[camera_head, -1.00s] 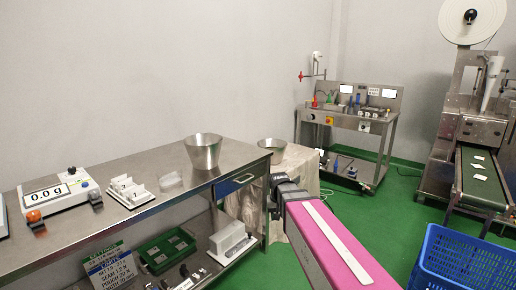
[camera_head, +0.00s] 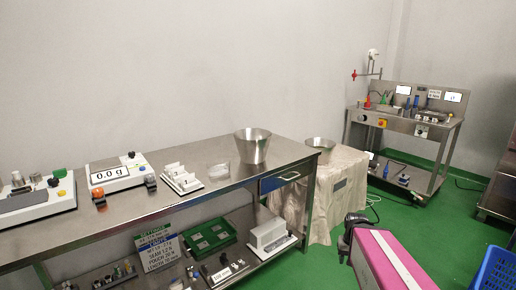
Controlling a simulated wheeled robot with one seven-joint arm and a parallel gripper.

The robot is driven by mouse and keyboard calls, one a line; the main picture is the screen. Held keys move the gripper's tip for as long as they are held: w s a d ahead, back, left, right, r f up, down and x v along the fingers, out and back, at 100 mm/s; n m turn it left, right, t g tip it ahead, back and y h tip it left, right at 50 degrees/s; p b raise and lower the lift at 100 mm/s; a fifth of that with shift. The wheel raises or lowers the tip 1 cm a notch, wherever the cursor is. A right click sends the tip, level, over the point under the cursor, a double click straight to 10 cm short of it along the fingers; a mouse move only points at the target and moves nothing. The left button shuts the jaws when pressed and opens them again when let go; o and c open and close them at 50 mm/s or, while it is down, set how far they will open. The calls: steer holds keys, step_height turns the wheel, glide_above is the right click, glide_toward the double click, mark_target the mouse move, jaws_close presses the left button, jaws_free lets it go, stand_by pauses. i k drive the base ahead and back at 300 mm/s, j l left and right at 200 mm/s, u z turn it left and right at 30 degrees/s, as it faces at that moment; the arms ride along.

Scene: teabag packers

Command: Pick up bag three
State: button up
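A white rack (camera_head: 182,181) stands on the steel bench, left of a metal bucket, with several small white upright pieces in it. These may be the bags, but they are too small to read, so I cannot tell which is bag three. My gripper (camera_head: 350,222) is the dark end of my pink arm at the lower right. It is well to the right of the rack, beyond the bench's right end. Its fingers are too small and dark to tell open from shut.
The steel bench (camera_head: 115,205) carries a scale reading 0.0 g (camera_head: 112,173), a clear dish (camera_head: 219,170) and the metal bucket (camera_head: 252,146). A draped stand (camera_head: 330,195) is at its right end. A blue crate (camera_head: 495,272) is at lower right. Green floor is open between.

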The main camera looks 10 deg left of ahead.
mark_target(178, 170)
steer(key=u, duration=0.4)
steer(key=k+u, duration=0.1)
steer(key=u, duration=0.3)
steer(key=k+u, duration=0.1)
steer(key=u, duration=0.75)
